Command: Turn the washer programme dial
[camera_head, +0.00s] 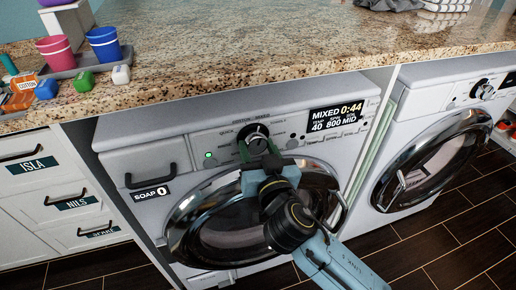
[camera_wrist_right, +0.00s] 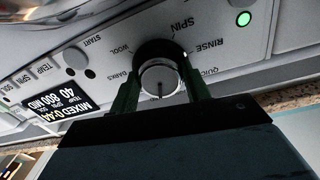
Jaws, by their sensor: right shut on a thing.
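The washer (camera_head: 150,135) stands under the counter in the head view. Its round programme dial (camera_head: 256,131), black with a silver face, sits on the control panel. In the right wrist view the dial (camera_wrist_right: 160,76) shows with programme names printed around it. My right gripper (camera_head: 258,150) is at the dial from below, its two fingers (camera_wrist_right: 160,88) on either side of it, shut on it. The display (camera_head: 337,115) reads MIXED 0:44, 40, 800, MID. A green light (camera_head: 208,155) glows left of the dial. My left gripper is not in view.
The granite counter (camera_head: 240,68) overhangs the panel closely. The washer's round glass door (camera_head: 230,225) lies behind my right arm. A second machine (camera_head: 425,120) stands to the right. Cups on a tray (camera_head: 62,68) stand on the counter at left. Labelled drawers (camera_head: 25,170) are at the left.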

